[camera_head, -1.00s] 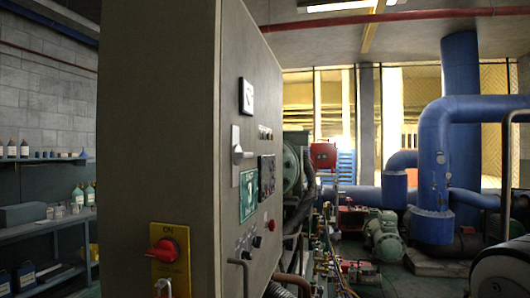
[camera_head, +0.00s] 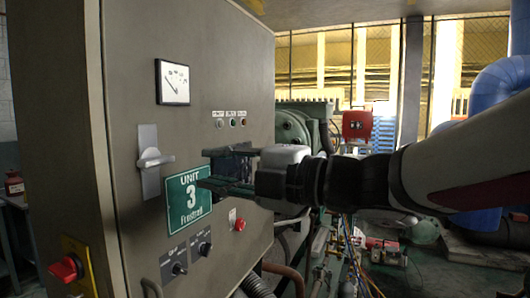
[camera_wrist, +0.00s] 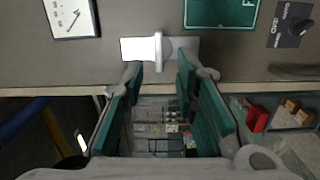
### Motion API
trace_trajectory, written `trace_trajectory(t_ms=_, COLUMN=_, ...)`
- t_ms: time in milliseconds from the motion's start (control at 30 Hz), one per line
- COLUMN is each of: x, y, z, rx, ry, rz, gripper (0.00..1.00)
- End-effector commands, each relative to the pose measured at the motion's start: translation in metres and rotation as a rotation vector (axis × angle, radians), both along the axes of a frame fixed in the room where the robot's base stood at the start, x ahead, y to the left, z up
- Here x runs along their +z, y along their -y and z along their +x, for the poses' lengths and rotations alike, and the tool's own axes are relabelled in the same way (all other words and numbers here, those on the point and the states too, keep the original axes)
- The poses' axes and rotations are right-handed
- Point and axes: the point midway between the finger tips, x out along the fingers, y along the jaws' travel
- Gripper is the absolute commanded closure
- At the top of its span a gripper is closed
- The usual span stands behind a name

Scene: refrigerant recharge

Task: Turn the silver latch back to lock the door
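The silver latch (camera_head: 150,163) is on the grey cabinet door, left of the green UNIT 3 sign (camera_head: 189,193). Its handle lies crosswise to its upright plate and points right in the head view. In the wrist view the latch (camera_wrist: 158,49) is at the top centre, with its handle crosswise to the pale plate. My gripper (camera_head: 208,168) is to the right of the latch, in front of the door, with its fingers apart. In the wrist view my gripper (camera_wrist: 159,80) is open and empty, its fingertips either side of the handle's line, apparently short of it.
A gauge (camera_head: 173,82) is above the latch, and knobs (camera_head: 180,268) and a red button (camera_head: 240,224) are below. A red ON switch (camera_head: 66,268) is on the cabinet's side. Pipes and machinery stand to the right behind my arm.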

Motion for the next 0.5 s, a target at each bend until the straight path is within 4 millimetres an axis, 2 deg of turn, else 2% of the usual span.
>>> trace_trajectory(t_ms=33, x=0.001, y=-0.006, z=-0.007, rx=0.035, ry=0.013, rz=-0.005, gripper=0.72)
trace_trajectory(t_ms=167, x=0.002, y=-0.012, z=-0.012, rx=0.071, ry=0.028, rz=-0.01, gripper=0.72)
trace_trajectory(t_ms=500, x=0.0, y=-0.039, z=0.0, rx=0.07, ry=0.026, rz=-0.008, gripper=0.72)
